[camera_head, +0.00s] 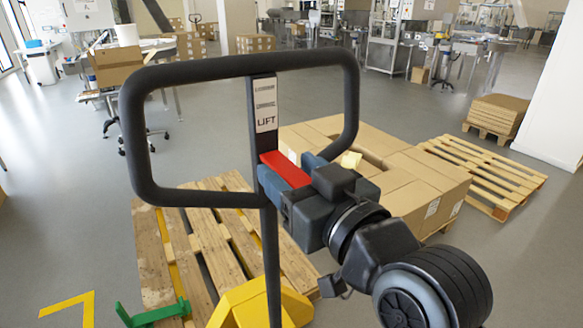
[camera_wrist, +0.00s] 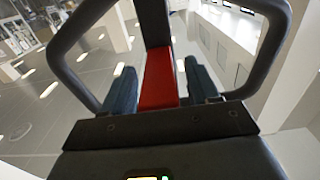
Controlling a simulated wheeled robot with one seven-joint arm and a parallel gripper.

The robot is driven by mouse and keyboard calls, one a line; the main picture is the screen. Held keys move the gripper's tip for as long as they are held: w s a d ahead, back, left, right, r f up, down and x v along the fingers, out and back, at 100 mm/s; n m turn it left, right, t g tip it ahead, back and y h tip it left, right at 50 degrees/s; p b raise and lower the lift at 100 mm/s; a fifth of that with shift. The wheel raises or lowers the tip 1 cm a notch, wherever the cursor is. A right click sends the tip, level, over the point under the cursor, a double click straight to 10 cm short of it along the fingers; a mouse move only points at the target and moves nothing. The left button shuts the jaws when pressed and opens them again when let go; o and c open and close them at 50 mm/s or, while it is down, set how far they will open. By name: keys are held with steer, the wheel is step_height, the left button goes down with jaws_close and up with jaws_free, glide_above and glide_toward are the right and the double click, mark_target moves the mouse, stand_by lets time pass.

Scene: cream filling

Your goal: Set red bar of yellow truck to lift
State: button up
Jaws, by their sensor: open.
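The yellow truck (camera_head: 240,302) shows at the bottom of the head view, with its black loop handle (camera_head: 135,130) rising in front of me. The handle's middle post carries a white label (camera_head: 265,105) reading LIFT. The red bar (camera_head: 284,169) sticks out from the post below that label, towards my gripper (camera_head: 290,174). In the wrist view the red bar (camera_wrist: 158,80) lies between the two blue fingers of my gripper (camera_wrist: 161,86). The fingers are open, with a gap on each side of the bar. The end of the bar nearest my gripper's body is hidden in the head view.
A wooden pallet (camera_head: 157,255) lies by the truck. Cardboard boxes (camera_head: 405,205) stand behind my arm, with an empty pallet (camera_head: 505,185) to their right. A green part (camera_head: 150,313) is at lower left. Grey floor is clear to the left.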

steer(key=shift+w+a, duration=0.15)
steer(key=shift+w, duration=0.05)
jaws_close()
stand_by(0.5)
